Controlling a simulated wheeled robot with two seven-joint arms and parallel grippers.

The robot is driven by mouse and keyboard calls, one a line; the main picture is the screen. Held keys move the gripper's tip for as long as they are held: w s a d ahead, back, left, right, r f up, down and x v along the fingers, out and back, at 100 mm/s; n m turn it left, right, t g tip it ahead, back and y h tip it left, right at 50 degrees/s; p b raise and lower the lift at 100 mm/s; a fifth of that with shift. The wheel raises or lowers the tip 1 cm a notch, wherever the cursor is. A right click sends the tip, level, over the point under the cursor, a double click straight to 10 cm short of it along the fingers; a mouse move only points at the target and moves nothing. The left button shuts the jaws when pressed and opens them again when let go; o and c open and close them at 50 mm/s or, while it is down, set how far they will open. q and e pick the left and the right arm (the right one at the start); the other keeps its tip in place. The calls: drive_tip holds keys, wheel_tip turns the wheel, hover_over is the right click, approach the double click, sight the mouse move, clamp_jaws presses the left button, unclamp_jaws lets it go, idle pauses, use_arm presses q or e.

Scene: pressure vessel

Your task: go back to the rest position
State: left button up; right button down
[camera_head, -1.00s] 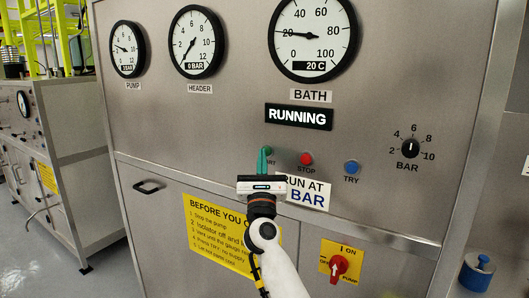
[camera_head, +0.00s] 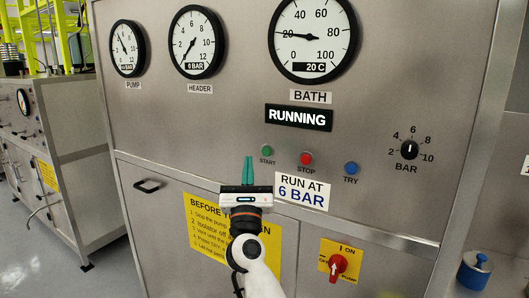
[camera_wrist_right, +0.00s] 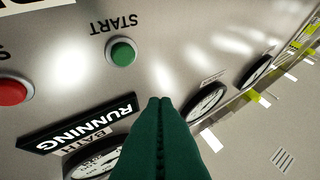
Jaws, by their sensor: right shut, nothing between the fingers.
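My right gripper (camera_head: 248,160) is in front of the steel panel, fingers pointing up, below and left of the green START button (camera_head: 267,151). Its green fingers are shut together with nothing between them. They also show shut in the right wrist view (camera_wrist_right: 161,102), apart from the START button (camera_wrist_right: 122,52). My left gripper is in neither view.
The panel has a red STOP button (camera_head: 306,159), a blue TRY button (camera_head: 351,168), a BAR knob (camera_head: 409,149) and a red pump switch (camera_head: 338,264). The sign (camera_head: 263,118) reads RUNNING. A cabinet handle (camera_head: 147,186) sticks out at left.

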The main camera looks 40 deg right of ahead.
idle(0.7)
